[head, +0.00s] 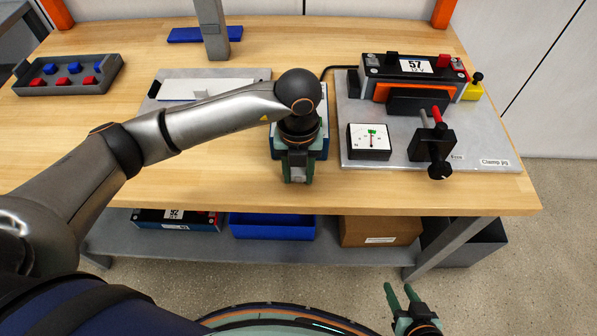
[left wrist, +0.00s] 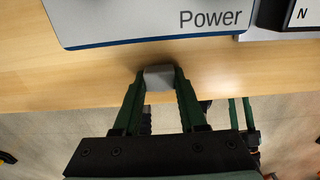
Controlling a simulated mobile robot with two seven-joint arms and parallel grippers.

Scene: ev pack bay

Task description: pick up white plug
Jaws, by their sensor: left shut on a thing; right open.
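My left gripper (head: 298,178) is near the table's front edge, in front of a blue-sided box (head: 318,148). In the left wrist view, the left gripper (left wrist: 158,85) is shut on a small pale grey-white block, which looks like the white plug (left wrist: 158,77). The plug also shows as a pale patch between the fingers in the head view (head: 298,172). Most of its sides are hidden by the fingers. My right gripper (head: 402,296) is open and empty, low at the bottom right, away from the table.
The box's grey top marked "Power" (left wrist: 150,18) lies just beyond the left gripper. A grey tray (head: 70,88) stands at left. The table's left front is clear.

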